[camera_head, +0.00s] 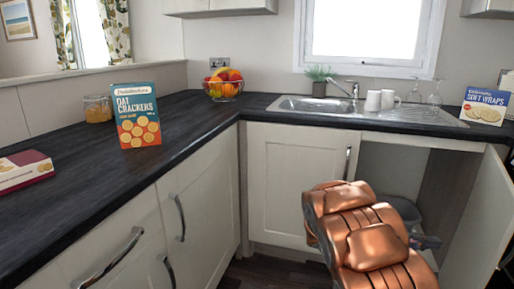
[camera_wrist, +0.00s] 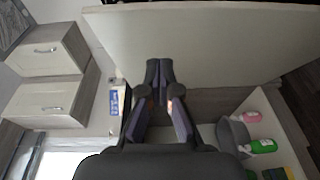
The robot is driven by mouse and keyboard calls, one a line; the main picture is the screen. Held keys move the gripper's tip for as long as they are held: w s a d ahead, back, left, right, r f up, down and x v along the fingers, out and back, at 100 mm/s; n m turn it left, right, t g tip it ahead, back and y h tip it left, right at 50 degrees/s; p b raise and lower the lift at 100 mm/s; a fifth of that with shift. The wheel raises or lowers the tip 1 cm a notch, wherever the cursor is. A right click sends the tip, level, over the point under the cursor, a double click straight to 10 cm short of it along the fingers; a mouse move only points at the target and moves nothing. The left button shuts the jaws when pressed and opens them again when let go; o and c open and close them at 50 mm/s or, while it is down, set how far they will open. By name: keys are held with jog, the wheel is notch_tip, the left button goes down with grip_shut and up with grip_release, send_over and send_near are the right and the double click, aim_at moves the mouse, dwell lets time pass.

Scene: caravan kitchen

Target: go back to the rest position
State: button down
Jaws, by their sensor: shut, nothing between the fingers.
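My gripper (camera_wrist: 159,72) is shut and empty in the wrist view, with its fingertips together. The open cupboard door (camera_head: 478,222) stands to the right of my arm in the head view. In the wrist view its pale panel (camera_wrist: 200,42) lies beyond the fingertips; I cannot tell whether they touch it.
In the wrist view, a grey container (camera_wrist: 232,136), a pink bottle (camera_wrist: 251,122) and a green bottle (camera_wrist: 262,146) sit in the cupboard. The dark worktop (camera_head: 190,120) bears an oat crackers box (camera_head: 136,115) and a fruit bowl (camera_head: 223,88). The sink (camera_head: 312,104) is above.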

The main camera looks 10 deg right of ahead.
jog(key=s+a+r+m+g+y+p, duration=0.1)
jog(key=s+a+r+y+p, duration=0.3)
jog(key=s+a+r+p, duration=0.4)
jog(key=s+a+r+g+y+p, duration=0.1)
jog(key=s+a+r+y+p, duration=0.45)
jog(key=s, duration=0.45)
jog(key=s+a+r+n+t+y+p, duration=0.1)
jog(key=s+a+r+y+p, duration=0.1)
jog(key=a, duration=0.5)
jog(key=s+a+r+n+t+y+p, duration=0.1)
jog(key=s+a+r+y+p, duration=0.2)
jog(key=a+r+p, duration=0.4)
jog(key=s+a+r+n+t+y+p, duration=0.1)
jog(key=s+a+r+p, duration=0.3)
jog(key=a, duration=0.4)
jog(key=shift+s+r+t+y+p, duration=0.15)
jog(key=shift+s+t+y+p, duration=0.2)
jog(key=shift+t+y+p, duration=0.4)
jog(key=shift+a, duration=0.1)
